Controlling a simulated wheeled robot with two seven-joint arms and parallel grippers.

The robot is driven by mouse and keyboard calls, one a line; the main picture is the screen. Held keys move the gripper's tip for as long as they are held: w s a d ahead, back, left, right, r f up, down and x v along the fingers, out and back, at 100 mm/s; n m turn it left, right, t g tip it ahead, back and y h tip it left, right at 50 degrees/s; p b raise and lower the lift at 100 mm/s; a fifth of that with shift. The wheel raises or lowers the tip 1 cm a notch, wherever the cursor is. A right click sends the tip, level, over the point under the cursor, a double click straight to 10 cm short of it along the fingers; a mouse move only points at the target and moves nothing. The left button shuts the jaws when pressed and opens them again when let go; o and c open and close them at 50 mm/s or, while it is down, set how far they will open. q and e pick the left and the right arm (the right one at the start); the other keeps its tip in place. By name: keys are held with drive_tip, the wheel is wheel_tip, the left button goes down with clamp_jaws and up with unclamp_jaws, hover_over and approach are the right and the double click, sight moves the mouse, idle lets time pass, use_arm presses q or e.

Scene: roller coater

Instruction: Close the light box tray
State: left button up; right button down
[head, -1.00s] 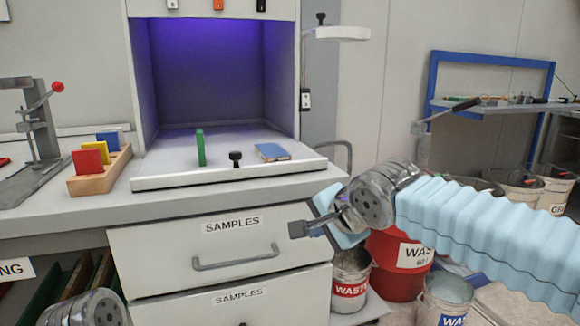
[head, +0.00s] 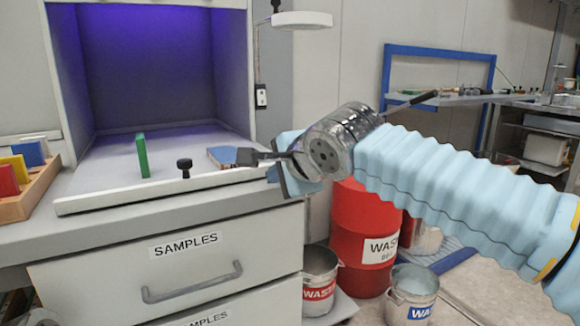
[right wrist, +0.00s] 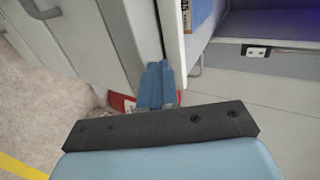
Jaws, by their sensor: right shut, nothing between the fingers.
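The light box tray (head: 108,172) is a pale flat tray with a raised front rail, extending out of the purple-lit light box (head: 150,75). A black knob (head: 184,167) stands near its front edge. A green panel (head: 142,155) stands upright on the tray, and a blue panel (head: 222,156) lies flat at its right, partly hidden by my gripper. My right gripper (head: 246,157) is shut and empty, in front of the tray's right end in the picture; contact cannot be told. Its shut fingers (right wrist: 157,82) point beside a white edge in the right wrist view. My left gripper is out of view.
A wooden rack (head: 35,192) with coloured panels stands left of the tray. Below is a SAMPLES drawer (head: 190,270), closed. A red waste drum (head: 360,225) and pails (head: 411,290) stand on the floor at right. A lamp (head: 300,19) overhangs the bench.

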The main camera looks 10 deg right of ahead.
sight(263, 171)
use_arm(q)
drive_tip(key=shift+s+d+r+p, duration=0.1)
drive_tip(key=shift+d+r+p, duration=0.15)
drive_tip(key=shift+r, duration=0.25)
use_arm(e)
drive_tip(key=shift+w+a+r, duration=0.1)
drive_tip(key=shift+w+a, duration=0.15)
drive_tip(key=shift+w, duration=0.55)
drive_tip(key=shift+w+a, duration=0.25)
drive_tip(key=shift+w, duration=0.5)
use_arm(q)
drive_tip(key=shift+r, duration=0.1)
